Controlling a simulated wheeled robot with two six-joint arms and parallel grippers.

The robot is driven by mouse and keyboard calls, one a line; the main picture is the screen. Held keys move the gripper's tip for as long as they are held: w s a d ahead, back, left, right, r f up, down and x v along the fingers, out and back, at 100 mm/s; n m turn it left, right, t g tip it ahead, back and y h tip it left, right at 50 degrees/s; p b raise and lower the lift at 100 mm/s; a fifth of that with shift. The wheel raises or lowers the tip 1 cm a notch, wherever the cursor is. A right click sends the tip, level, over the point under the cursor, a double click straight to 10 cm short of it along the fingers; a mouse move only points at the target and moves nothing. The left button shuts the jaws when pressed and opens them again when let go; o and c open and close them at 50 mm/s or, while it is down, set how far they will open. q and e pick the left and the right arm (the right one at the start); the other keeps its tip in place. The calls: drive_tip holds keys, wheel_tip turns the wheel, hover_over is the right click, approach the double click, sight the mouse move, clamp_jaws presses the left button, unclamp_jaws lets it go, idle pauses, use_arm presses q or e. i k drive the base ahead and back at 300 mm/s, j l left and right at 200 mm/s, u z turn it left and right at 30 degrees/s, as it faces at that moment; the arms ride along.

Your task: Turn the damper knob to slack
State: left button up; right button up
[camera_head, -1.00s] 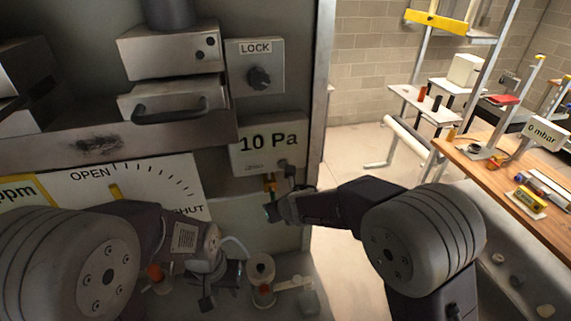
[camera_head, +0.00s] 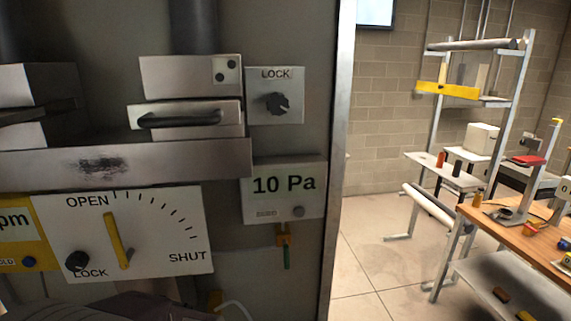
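The damper panel (camera_head: 150,258) is white, with OPEN at top left, SHUT at right and an arc of tick marks. Its yellow lever (camera_head: 118,241) stands nearly upright, tilted slightly, with its top just right of OPEN. A black knob (camera_head: 76,262) sits at the panel's lower left beside the word LOCK. A second black knob (camera_head: 276,103) sits on a grey box labelled LOCK, higher up on the right. I cannot read any slack mark on either. A dark part of my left arm crosses the bottom edge below the damper panel. Neither gripper shows.
A display (camera_head: 284,187) reads 10 Pa, with a yellow-and-green fitting (camera_head: 284,245) below it. A metal drawer with a dark handle (camera_head: 180,119) juts out above the damper panel.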

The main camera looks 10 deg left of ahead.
sight(77, 262)
drive_tip(key=u, duration=1.45)
